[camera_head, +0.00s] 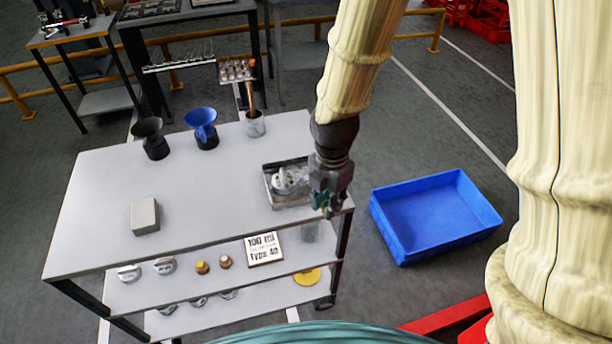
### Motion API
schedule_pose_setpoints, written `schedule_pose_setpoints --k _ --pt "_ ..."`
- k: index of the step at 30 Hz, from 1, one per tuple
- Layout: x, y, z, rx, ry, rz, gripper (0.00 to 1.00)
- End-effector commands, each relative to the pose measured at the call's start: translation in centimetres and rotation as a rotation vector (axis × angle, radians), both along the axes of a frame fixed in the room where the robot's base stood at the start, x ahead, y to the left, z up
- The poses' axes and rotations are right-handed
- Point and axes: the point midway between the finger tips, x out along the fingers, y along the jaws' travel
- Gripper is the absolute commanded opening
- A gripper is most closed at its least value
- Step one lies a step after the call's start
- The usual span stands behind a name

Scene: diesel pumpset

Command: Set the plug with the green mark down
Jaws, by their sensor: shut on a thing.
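My gripper (324,208) is at the front right corner of the grey table (110,215), pointing down. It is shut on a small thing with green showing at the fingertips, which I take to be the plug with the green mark. The fingers hide most of it, and I cannot tell whether it touches anything below. A metal tray (269,193) with pale metal parts (290,180) in it lies just left of my gripper.
A black funnel (151,138), a blue funnel (202,127), a metal cup (255,124) and a grey block (145,216) stand on the table. A sign (264,249) and several small parts are on the shelf below. A blue crate (435,217) is on the floor at right. The table's front middle is clear.

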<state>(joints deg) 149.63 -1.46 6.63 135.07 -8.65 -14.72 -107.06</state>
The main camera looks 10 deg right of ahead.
Motion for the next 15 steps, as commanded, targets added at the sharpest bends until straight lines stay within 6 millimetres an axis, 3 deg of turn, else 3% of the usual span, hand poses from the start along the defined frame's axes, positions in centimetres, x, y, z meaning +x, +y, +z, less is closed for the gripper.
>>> schedule_pose_setpoints --k 15 --pt "10.0 -1.3 -0.7 0.000 0.000 0.001 0.00"
